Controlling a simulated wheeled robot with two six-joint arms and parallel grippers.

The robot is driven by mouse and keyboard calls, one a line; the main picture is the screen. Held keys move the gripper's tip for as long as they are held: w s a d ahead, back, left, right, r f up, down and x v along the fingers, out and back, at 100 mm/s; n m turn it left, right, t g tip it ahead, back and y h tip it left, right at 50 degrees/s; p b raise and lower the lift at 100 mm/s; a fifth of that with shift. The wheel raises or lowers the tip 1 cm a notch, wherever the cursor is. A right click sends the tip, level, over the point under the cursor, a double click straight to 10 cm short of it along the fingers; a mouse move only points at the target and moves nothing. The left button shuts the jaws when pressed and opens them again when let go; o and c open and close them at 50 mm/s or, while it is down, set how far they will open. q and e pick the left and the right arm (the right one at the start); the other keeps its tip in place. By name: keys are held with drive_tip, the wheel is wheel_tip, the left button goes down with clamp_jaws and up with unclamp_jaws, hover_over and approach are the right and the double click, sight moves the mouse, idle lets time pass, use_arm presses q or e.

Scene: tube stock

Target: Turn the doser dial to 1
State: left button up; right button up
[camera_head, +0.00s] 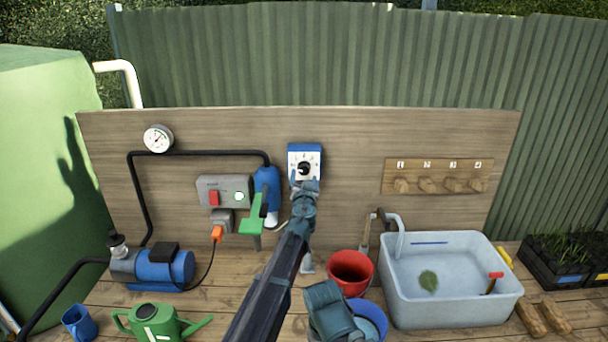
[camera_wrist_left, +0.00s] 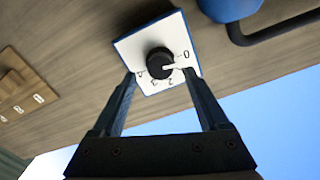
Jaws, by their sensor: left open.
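The doser (camera_head: 305,150) is a blue-edged box with a white face on the wooden board. Its black dial knob (camera_head: 304,168) also shows in the left wrist view (camera_wrist_left: 159,62), with numbers around it on the white face. The white pointer faces right and slightly down, between 0 and 2, near where 1 belongs; the 1 itself I cannot read clearly. My left gripper (camera_head: 305,185) is in front of the lower part of the doser. In the wrist view its open fingers (camera_wrist_left: 160,76) are on either side of the knob, apart from it.
A switch box (camera_head: 224,190) and gauge (camera_head: 158,139) are further left. A red bucket (camera_head: 351,270) and grey water tub (camera_head: 440,310) stand below. Bare board lies right of the doser, before the peg rack (camera_head: 438,165).

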sight(304, 171)
use_arm(q)
drive_tip(key=w, duration=0.3)
drive_tip(key=shift+w, duration=0.3)
drive_tip(key=shift+s, duration=0.1)
clamp_jaws()
drive_tip(key=m, duration=0.3)
drive_tip(key=shift+m, duration=2.3)
